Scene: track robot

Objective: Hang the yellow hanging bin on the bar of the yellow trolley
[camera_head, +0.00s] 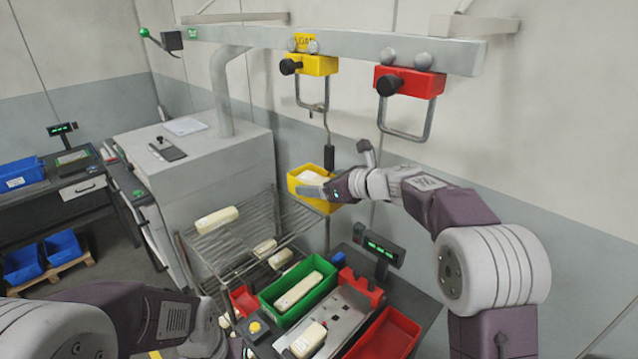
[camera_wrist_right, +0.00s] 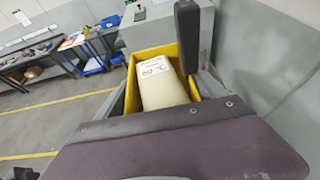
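The yellow hanging bin (camera_head: 301,178) is off the floor beside the grey wall, with a pale labelled block inside; the bin also shows in the right wrist view (camera_wrist_right: 189,87). Its thin dark hanger rises above it, the top near the low bar of the yellow trolley (camera_head: 318,66). I cannot tell whether hanger and bar touch. My right gripper (camera_head: 323,191) is at the near side of the bin and looks shut on it; the fingertips are mostly hidden. My left arm shows at the bottom left, its gripper out of frame.
The red trolley (camera_head: 409,81) with an empty loop hangs right of the yellow one on the grey rail (camera_head: 360,44). Below are a wire rack (camera_head: 240,240), a green bin (camera_head: 270,308) with a pale block, and a red tray (camera_head: 388,335). A grey cabinet (camera_head: 215,165) stands left.

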